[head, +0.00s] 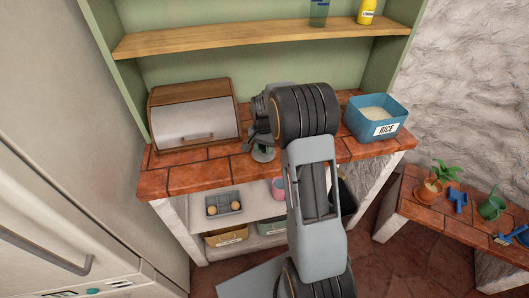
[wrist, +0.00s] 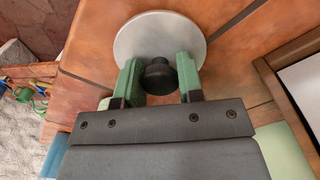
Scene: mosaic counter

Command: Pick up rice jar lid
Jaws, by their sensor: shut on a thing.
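The rice jar lid (wrist: 150,32) is a round pale grey disc with a dark knob (wrist: 158,76). My gripper (wrist: 159,77) has its two green fingers on either side of the knob and is shut on it. In the head view the lid (head: 263,154) shows below my gripper (head: 259,146), over the tiled counter and partly hidden by it. I cannot tell if the lid touches the tiles. The blue rice jar (head: 374,122), labelled RICE, stands open at the counter's right end with white rice inside.
A wooden bread box (head: 160,98) with a pale front stands left of my gripper. A wooden shelf (head: 250,38) runs above the counter (head: 188,178). A low side table (head: 410,203) at the right holds a potted plant (head: 429,191) and small tools. Counter tiles before the bread box are clear.

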